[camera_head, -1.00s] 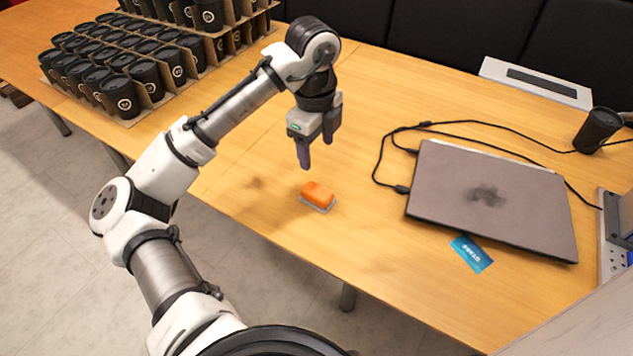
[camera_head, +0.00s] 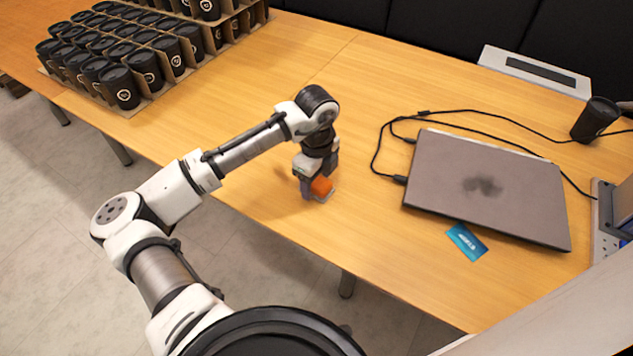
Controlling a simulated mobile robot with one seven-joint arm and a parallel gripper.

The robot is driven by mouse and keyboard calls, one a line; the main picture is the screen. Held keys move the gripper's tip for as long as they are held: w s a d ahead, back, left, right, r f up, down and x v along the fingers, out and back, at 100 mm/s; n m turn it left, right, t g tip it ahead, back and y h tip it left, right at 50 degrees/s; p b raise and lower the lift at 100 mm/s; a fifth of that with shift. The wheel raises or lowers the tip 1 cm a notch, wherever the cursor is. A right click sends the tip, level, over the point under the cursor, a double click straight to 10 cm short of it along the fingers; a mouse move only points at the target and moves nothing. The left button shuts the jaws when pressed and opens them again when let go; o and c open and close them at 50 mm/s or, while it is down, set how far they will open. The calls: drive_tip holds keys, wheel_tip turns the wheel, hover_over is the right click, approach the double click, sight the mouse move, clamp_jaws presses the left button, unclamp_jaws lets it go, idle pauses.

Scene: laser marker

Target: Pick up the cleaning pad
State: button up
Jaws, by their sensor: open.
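The cleaning pad (camera_head: 321,187) is a small orange block with a grey underside, lying on the wooden table near its front edge. My gripper (camera_head: 315,187) is lowered over it, pointing down, with its fingers open around the pad. One finger shows at the pad's left side and the other is at its far right. The fingers partly hide the pad. I cannot tell whether either finger touches it.
A closed laptop (camera_head: 487,188) with black cables lies to the right, a blue card (camera_head: 466,241) in front of it. A black cup (camera_head: 595,119) stands at far right. Cardboard trays of black cups (camera_head: 122,86) fill the back left. The table (camera_head: 380,262) is clear around the pad.

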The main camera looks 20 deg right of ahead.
sight(317, 180)
drive_tip(key=shift+f, duration=0.35)
drive_tip(key=c, duration=0.9)
drive_tip(key=shift+r, duration=0.15)
wheel_tip(317, 180, up, 20)
drive_tip(key=shift+f+b, duration=0.1)
drive_tip(key=shift+b, duration=0.4)
drive_tip(key=o, duration=0.3)
drive_tip(key=shift+c, duration=1.1)
drive_tip(key=shift+w, duration=0.1)
